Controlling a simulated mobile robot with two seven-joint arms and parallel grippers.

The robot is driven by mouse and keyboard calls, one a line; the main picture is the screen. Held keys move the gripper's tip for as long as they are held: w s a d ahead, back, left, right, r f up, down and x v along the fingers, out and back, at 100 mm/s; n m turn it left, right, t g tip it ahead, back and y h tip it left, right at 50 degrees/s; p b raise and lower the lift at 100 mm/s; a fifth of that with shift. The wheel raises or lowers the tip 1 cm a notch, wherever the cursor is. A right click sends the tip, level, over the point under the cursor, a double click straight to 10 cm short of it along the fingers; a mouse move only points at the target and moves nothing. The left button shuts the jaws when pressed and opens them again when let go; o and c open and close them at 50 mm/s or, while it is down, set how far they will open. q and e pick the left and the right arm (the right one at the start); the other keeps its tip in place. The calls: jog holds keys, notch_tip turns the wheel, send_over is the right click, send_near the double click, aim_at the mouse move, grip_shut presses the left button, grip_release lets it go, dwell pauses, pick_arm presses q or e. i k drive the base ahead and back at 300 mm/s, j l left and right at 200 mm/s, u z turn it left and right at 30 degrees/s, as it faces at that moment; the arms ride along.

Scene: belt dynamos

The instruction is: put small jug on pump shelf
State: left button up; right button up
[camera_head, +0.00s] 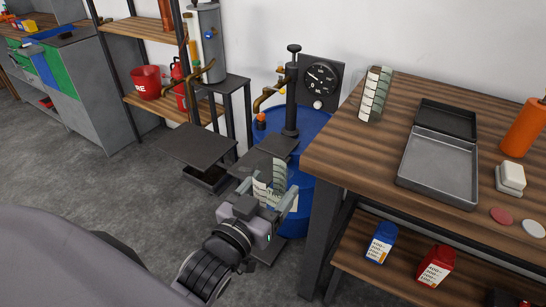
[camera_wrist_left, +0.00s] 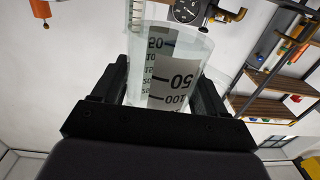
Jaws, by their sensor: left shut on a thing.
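My left gripper (camera_head: 262,202) is shut on the small jug (camera_head: 272,180), a clear vessel with a white graduated scale. It holds the jug in front of the blue drum, and its fingers hide part of the jug. In the left wrist view the jug (camera_wrist_left: 178,75) sits between the gripper fingers (camera_wrist_left: 165,95). A dark flat shelf (camera_head: 268,150) is just behind and above the jug in the picture, beside the pump (camera_head: 291,95) on the blue drum (camera_head: 306,165). I cannot tell whether the jug touches the shelf. My right gripper is not in view.
A second dark platform (camera_head: 197,145) stands to the left. The wooden table (camera_head: 340,150) on the right holds a taller graduated vessel (camera_head: 375,93), an open grey metal box (camera_head: 438,165) and an orange bottle (camera_head: 522,130). A gauge (camera_head: 321,77) is behind the pump.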

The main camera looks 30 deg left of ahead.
aim_at(267, 157)
jog(key=i+j, duration=0.15)
jog(key=j, duration=0.2)
jog(key=i+j, duration=0.2)
jog(key=j, duration=0.2)
jog(key=i+j, duration=0.15)
jog(key=j, duration=0.2)
jog(key=i+j, duration=0.2)
jog(key=j, duration=0.2)
